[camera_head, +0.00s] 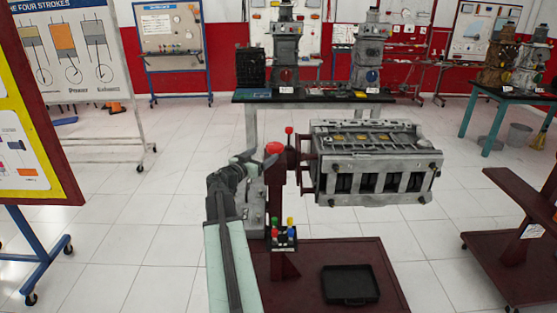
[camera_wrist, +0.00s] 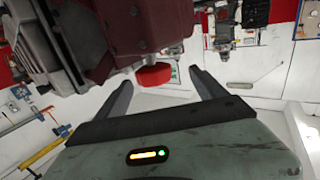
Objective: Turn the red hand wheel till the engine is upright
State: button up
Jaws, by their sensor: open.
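The red hand wheel (camera_head: 274,148) is at the top of the dark red stand post, left of the engine. It also shows in the wrist view (camera_wrist: 153,77), beyond and roughly between my fingertips. The grey engine block (camera_head: 375,165) is held out to the right of the post. Its top face and one long side show; I cannot tell its exact tilt. My gripper is open in the wrist view (camera_wrist: 161,76), with nothing between its fingers. It looks close to the wheel but not closed around it. In the head view my arm partly hides the post.
A black tray (camera_head: 350,284) lies on the stand's dark red base (camera_head: 315,254). Coloured-handled tools (camera_head: 283,236) sit on the post. A yellow-edged board (camera_head: 40,150) is at left, another dark red stand (camera_head: 520,245) at right. A table with engines (camera_head: 310,97) is behind. Clear floor lies between.

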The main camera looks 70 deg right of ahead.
aim_at(279, 145)
jog(key=shift+s+d+r+h, duration=0.1)
jog(key=shift+s+d+h, duration=0.2)
jog(key=shift+s+d, duration=0.45)
jog(key=shift+s+r, duration=0.2)
jog(key=shift+r, duration=0.05)
jog(key=x, duration=0.7)
jog(key=shift+s+d, duration=0.1)
jog(key=shift+d, duration=0.25)
jog(key=shift+f, duration=0.1)
jog(key=c, duration=1.4)
jog(key=shift+a, duration=0.35)
jog(key=shift+d, duration=0.15)
